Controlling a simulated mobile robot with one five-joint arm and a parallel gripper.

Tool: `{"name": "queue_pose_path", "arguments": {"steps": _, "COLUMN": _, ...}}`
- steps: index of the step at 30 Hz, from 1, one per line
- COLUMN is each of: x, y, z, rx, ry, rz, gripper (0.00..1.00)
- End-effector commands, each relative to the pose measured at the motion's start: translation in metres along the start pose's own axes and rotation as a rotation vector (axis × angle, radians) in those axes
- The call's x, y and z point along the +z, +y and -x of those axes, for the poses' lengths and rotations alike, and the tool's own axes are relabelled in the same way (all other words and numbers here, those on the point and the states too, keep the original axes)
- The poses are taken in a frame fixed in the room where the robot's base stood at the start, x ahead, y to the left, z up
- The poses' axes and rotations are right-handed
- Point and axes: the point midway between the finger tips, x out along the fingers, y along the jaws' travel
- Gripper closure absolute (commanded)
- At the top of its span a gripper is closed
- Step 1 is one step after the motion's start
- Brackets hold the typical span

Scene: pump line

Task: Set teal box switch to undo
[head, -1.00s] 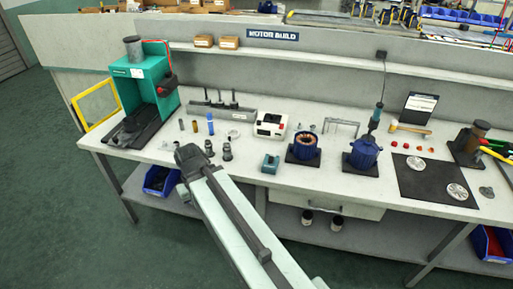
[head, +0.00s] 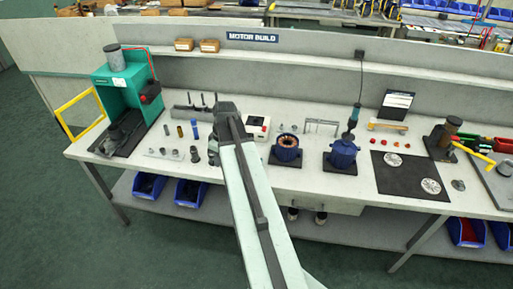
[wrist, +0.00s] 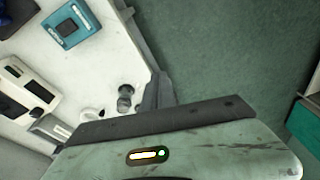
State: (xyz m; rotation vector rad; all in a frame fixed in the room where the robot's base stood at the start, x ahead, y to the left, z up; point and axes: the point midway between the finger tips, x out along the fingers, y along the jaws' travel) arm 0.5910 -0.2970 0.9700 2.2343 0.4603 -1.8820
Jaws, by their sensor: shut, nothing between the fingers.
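The teal box (wrist: 84,40) lies at the upper left of the wrist view, on the pale bench top. It has a dark square part and a white strip on its top face; the lettering and the switch setting are too small to read. In the head view my arm hides it. My gripper (wrist: 158,88) shows as dark fingers in the middle of the wrist view, shut and empty, apart from the teal box. In the head view my arm's end (head: 227,112) is over the bench, left of the white unit.
A white unit (head: 257,124) stands behind my arm. Blue motor parts on black bases (head: 286,149) (head: 343,155) stand to the right. Small metal parts (head: 195,154) are left of my arm. A large teal press (head: 117,90) stands at the far left. Blue bins sit below.

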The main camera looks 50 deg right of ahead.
Motion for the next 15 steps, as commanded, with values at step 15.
{"name": "queue_pose_path", "arguments": {"steps": 15, "x": 0.12, "y": 0.142, "z": 0.084, "rx": 0.077, "ry": 0.11, "rz": 0.208, "gripper": 1.0}}
